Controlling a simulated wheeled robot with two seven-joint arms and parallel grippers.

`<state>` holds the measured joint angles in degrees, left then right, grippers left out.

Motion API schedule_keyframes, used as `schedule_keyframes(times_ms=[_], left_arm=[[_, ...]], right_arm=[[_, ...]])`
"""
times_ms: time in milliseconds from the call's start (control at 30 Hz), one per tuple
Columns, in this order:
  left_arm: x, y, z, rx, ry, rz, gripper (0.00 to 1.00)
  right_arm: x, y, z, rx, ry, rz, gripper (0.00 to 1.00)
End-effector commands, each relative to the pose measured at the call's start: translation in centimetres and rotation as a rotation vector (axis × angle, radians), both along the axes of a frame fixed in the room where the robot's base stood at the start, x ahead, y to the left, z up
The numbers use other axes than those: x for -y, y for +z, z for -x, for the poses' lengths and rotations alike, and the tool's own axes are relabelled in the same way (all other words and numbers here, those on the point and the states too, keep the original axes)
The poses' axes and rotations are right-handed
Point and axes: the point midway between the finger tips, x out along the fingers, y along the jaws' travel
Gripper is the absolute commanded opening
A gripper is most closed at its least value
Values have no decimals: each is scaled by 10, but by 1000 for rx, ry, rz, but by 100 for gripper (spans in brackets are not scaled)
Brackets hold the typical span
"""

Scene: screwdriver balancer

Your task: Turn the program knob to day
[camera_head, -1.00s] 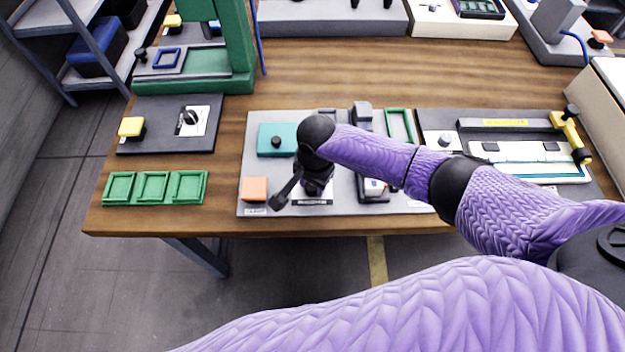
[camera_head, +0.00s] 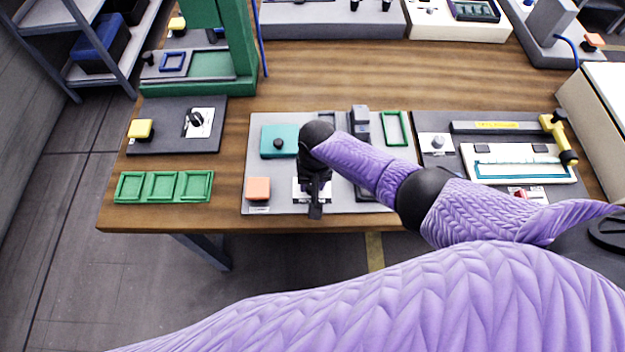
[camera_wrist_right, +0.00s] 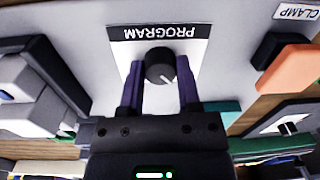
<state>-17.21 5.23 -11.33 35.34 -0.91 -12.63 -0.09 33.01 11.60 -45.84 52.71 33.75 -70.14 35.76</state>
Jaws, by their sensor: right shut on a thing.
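The program knob (camera_wrist_right: 160,65) is a small round black knob with a white pointer line. It stands on a white plate under a black PROGRAM label (camera_wrist_right: 158,32), which reads upside down in the right wrist view. The pointer line slants toward the lower right there. My right gripper (camera_wrist_right: 160,85) is shut on the knob, one finger on each side. In the head view my right gripper (camera_head: 313,186) is over the white plate at the front of the grey panel (camera_head: 356,200) and hides the knob. My left gripper is not in view.
Left of my gripper is an orange button (camera_head: 258,188), with a teal block (camera_head: 279,141) behind it. Grey fixtures (camera_head: 361,125) and a green frame (camera_head: 395,128) stand to the right. Green trays (camera_head: 164,186) lie farther left on the wooden table.

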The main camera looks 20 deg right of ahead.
Motion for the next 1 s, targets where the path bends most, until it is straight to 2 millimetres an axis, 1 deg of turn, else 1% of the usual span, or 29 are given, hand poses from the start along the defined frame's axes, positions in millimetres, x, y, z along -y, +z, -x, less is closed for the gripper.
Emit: schedule_keyframes(times_ms=[300, 733, 767, 800, 867, 900, 933, 1000], left_arm=[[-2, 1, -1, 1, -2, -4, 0], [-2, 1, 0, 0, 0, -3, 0], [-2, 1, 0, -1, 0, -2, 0], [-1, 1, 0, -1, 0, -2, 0], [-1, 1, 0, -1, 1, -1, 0], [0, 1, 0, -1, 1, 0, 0], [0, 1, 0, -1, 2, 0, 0], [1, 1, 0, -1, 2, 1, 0]], right_arm=[[0, -1, 1, -3, 81, -2, 0], [0, -1, 1, -3, 91, 0, 0], [0, -1, 1, -3, 91, 0, 45], [0, -1, 1, -3, 91, 0, 53], [0, -1, 1, -3, 90, 0, 66], [0, -1, 1, -2, 90, 0, 74], [0, -1, 1, -2, 90, 0, 78], [0, 0, 0, -2, 90, 0, 78]])
